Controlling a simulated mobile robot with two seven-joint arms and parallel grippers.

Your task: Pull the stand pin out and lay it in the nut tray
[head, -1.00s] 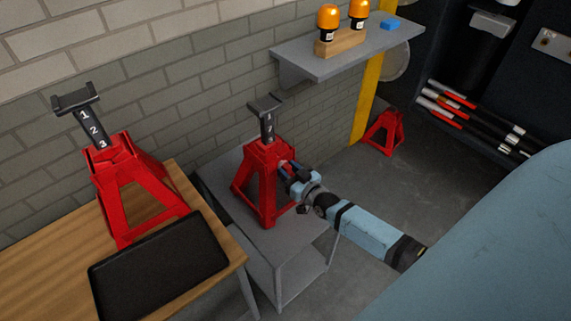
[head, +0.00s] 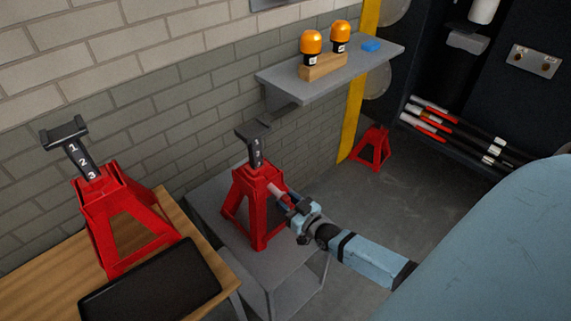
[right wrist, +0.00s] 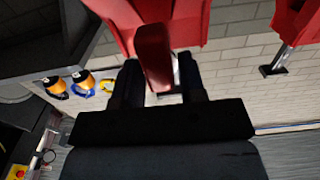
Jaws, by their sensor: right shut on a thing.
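The middle red jack stand (head: 238,203) stands upright on a grey bench, its dark numbered post raised. My right gripper (head: 287,203) is beside its right side, shut on the stand pin (head: 277,191). A short pale reddish length of pin shows between gripper and stand; I cannot tell whether its tip is still inside. In the right wrist view the pin's red end (right wrist: 153,55) lies between the dark fingers (right wrist: 157,82), with red stand (right wrist: 112,14) behind. A black tray (head: 150,285), apparently the nut tray, lies on the wooden table. My left gripper is not in view.
Another red stand (head: 135,220) is behind the tray on the wooden table (head: 40,283). A wall shelf (head: 335,73) with two orange beacons and a blue item is above. A small red stand (head: 371,148) is on the floor. The grey bench (head: 215,187) has little free top.

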